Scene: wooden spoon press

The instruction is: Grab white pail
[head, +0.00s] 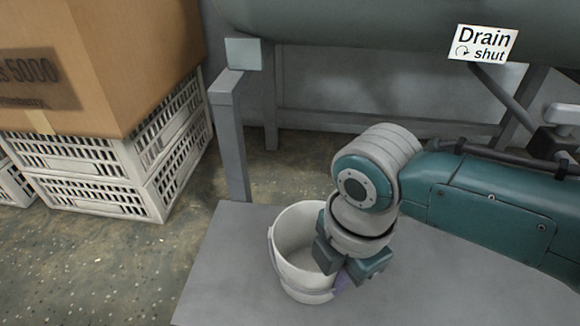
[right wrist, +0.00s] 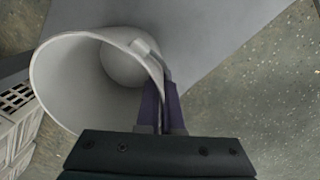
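The white pail (head: 297,250) stands upright on a grey platform (head: 235,255), its mouth facing up and a thin handle hanging at its side. My right gripper (head: 341,282) is at the pail's right side, pointing down. In the right wrist view the pail (right wrist: 75,85) fills the left, and my right gripper's purple fingers (right wrist: 163,105) are close together, one on each side of its rim, shut on the wall. The inside finger is partly hidden in the head view. My left gripper is not in view.
White crates (head: 95,190) with a cardboard box (head: 110,60) on top stand at the left on the speckled floor. A large green tank (head: 370,25) on grey legs, with a "Drain shut" sign (head: 482,43), is behind the platform.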

